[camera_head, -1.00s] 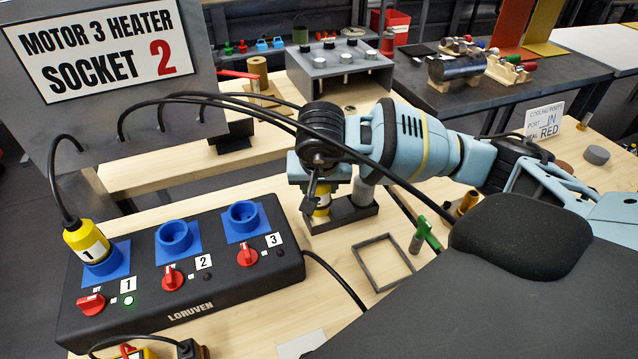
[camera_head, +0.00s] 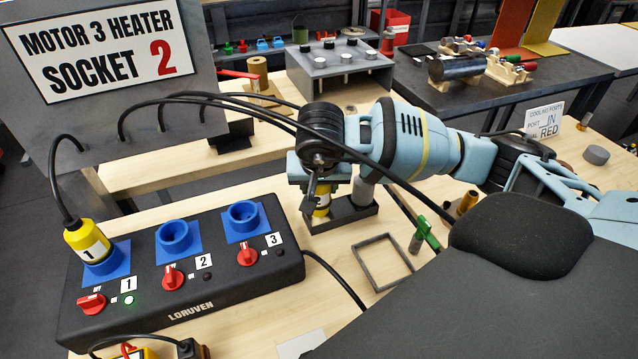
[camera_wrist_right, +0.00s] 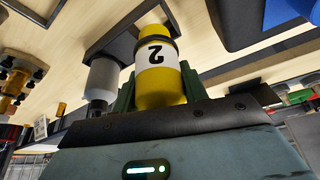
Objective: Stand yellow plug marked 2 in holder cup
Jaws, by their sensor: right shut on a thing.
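The yellow plug (camera_head: 322,204) stands upright in my right gripper (camera_head: 318,190), over the left part of the dark holder (camera_head: 345,215). The right wrist view shows the plug (camera_wrist_right: 157,72) with its white band marked 2, between the green fingers of the shut gripper (camera_wrist_right: 158,88). The plug's lower end meets the dark holder (camera_wrist_right: 112,42) in that view. I cannot tell how deep it sits in a cup. A grey plug (camera_wrist_right: 104,78) stands beside it in the same holder. My left gripper is out of view.
The black socket box (camera_head: 190,305) stands to the left with three blue sockets; yellow plug 1 (camera_head: 87,241) is in the first. Black cables arch over my right wrist. A square grey frame (camera_head: 383,262) and a green-handled tool (camera_head: 426,232) lie to the right.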

